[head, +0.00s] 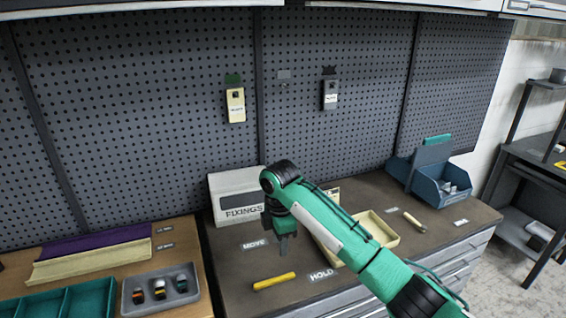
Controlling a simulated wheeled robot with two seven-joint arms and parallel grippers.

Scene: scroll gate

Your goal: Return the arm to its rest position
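My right arm, green and black, comes in from the lower right in the head view. Its gripper (284,247) points down over the dark worktop, left of the cream tray (378,228). The gripper is small and seen from the side, so I cannot tell whether its fingers are open or shut; nothing shows clearly between them. A yellow rod (274,281) lies on the worktop just below it in the picture, apart from it. My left gripper is not in view.
A white FIXINGS box (238,204) stands behind the gripper. The arm partly hides the cream tray. A blue bin (427,186) and a pale rod (414,222) are to the right. A grey tray (160,289) with small items is at left.

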